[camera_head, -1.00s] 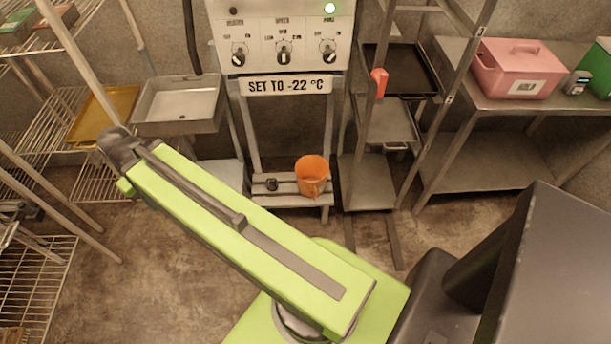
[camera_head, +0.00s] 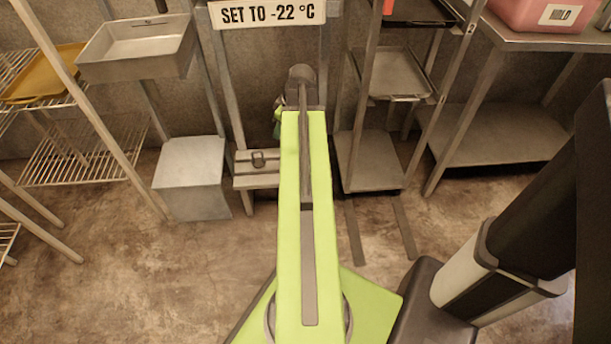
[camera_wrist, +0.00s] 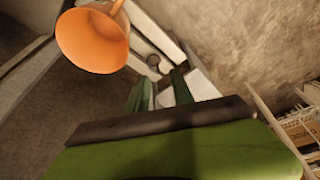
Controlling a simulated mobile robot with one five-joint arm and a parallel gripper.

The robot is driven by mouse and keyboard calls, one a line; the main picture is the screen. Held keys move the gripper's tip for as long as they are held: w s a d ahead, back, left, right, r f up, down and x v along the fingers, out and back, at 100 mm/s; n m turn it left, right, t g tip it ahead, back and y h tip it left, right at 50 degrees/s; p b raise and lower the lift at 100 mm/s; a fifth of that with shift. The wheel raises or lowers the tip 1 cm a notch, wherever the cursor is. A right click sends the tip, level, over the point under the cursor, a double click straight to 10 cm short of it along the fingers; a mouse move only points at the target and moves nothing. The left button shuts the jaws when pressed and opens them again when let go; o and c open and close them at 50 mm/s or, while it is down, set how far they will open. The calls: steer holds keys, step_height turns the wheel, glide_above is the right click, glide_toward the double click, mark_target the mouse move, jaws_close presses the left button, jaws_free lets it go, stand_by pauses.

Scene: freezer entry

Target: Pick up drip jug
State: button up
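The drip jug (camera_wrist: 92,40) is orange and shows at the upper left of the wrist view, with its wide round face toward the camera. In the head view it is hidden behind my arm. My gripper (camera_wrist: 160,88) has two dark green fingers that stand apart with nothing between them. The jug is beyond the fingertips and to their left, not touching them. In the head view only a bit of my gripper (camera_head: 278,118) shows beside the arm's end, in front of the low stand (camera_head: 255,181).
A rack (camera_head: 370,172) with trays stands close on the right. A metal sink (camera_head: 137,50) hangs at upper left. The floor in front is clear.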

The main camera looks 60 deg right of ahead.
steer(key=s+d+f+h+b, duration=0.1)
steer(key=s+d+f+b, duration=0.2)
steer(key=s+d+f, duration=0.35)
steer(key=shift+t, duration=0.3)
steer(key=b+x, duration=0.6)
steer(key=b, duration=0.1)
steer(key=s+b+x, duration=0.1)
steer(key=b+x, duration=0.2)
steer(key=x, duration=0.1)
steer(key=shift+d+f+b, duration=0.1)
steer(key=shift+d+b, duration=0.25)
steer(key=shift+d, duration=0.05)
steer(key=shift+w+f, duration=0.15)
steer(key=shift+w, duration=0.15)
steer(key=b+x, duration=0.5)
steer(key=shift+w+a, duration=0.15)
steer(key=shift+a, duration=0.25)
jaws_close()
